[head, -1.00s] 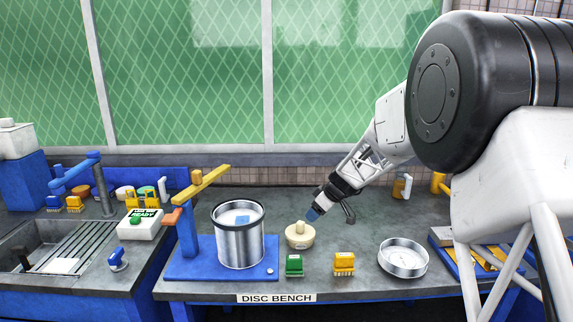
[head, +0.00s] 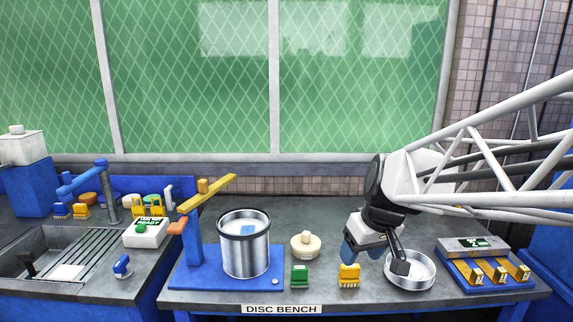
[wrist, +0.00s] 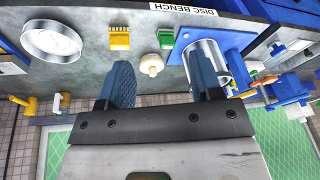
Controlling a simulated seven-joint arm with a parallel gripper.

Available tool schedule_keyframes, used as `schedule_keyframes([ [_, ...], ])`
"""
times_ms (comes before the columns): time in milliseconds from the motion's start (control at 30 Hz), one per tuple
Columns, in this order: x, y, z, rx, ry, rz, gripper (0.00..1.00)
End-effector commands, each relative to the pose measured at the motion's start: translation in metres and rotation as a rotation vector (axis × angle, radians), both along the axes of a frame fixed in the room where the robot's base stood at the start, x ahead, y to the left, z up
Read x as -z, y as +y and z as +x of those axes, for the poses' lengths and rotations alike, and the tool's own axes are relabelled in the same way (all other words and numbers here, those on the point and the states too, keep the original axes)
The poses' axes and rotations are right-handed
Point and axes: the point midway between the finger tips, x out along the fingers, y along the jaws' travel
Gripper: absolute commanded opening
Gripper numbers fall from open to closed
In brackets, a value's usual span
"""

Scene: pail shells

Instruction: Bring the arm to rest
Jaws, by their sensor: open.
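The metal pail (head: 245,258) stands upright on the blue stand at the left and also shows in the wrist view (wrist: 207,62). The cream knobbed disc (head: 305,244) sits on the bench between the pail and my gripper.
A green brush (head: 299,275) and a yellow brush (head: 348,275) stand near the bench's front edge. A yellow lever (head: 208,192) rises beside the pail. A sink (head: 55,262) is at the left.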

Motion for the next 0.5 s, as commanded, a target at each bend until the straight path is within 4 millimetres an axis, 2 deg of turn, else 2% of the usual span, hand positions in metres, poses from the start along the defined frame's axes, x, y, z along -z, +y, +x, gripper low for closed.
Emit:
schedule_keyframes([
  [33,-0.002,-0.002,-0.020,0.030,0.003,-0.010,0.59],
  [300,0.004,-0.017,-0.115,0.225,0.024,-0.068,0.59],
  [500,0.015,-0.027,-0.165,0.340,0.025,-0.102,0.59],
])
